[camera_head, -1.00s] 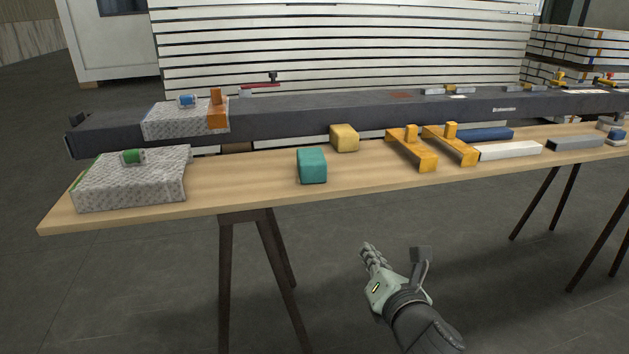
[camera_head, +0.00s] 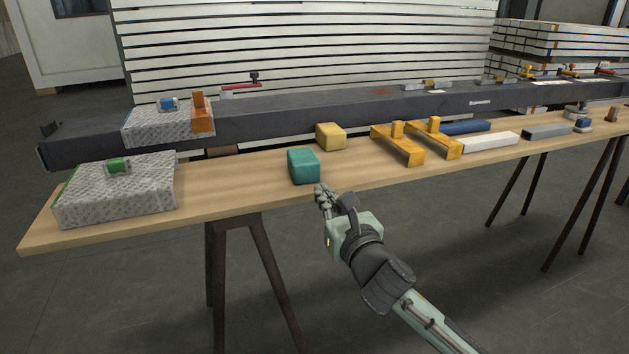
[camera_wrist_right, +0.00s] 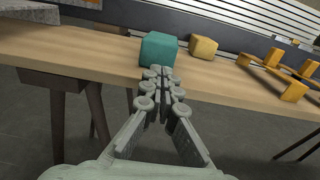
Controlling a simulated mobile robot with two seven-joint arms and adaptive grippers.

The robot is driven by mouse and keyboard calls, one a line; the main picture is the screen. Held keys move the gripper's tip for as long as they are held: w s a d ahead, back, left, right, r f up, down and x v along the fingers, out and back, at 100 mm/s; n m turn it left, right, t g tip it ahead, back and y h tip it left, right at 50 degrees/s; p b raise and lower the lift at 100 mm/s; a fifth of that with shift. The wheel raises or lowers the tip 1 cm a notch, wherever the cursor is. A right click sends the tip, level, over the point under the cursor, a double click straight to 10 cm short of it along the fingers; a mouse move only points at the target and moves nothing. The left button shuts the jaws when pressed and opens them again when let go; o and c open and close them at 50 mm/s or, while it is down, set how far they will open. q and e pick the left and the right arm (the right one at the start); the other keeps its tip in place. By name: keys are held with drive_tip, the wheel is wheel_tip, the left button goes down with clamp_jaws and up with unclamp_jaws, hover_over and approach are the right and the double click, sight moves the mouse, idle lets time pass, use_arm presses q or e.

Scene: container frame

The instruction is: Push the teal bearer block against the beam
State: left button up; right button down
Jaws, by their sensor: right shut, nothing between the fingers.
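The teal bearer block (camera_head: 304,166) sits on the wooden table near its front edge, apart from the long dark beam (camera_head: 300,116) behind it. It also shows in the right wrist view (camera_wrist_right: 159,49), just beyond the fingertips. My right gripper (camera_head: 322,192) is shut and empty, at the table's front edge just in front of the block and slightly to its right. In the wrist view its closed fingers (camera_wrist_right: 158,74) overlap the block's lower edge; I cannot tell whether they touch it. My left gripper is not in view.
A yellow block (camera_head: 331,136) sits behind and right of the teal block. Orange brackets (camera_head: 404,147) stand further right, near blue, white and grey bars. A wrapped bundle (camera_head: 112,192) lies at the table's left end. Bare tabletop (camera_head: 235,178) separates it from the teal block.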

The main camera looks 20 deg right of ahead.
sight(309, 174)
drive_tip(key=w, duration=0.5)
drive_tip(key=shift+a, duration=0.15)
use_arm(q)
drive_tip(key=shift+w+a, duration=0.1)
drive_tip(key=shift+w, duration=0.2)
use_arm(e)
drive_tip(key=shift+w, duration=0.3)
drive_tip(key=shift+w, duration=0.15)
drive_tip(key=w+p, duration=0.1)
drive_tip(key=w, duration=0.5)
drive_tip(key=shift+a+p, duration=0.1)
drive_tip(key=shift+p, duration=0.25)
drive_tip(key=shift+w, duration=0.45)
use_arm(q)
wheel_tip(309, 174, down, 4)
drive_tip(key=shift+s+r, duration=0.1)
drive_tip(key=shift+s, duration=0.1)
use_arm(e)
drive_tip(key=shift+s, duration=0.1)
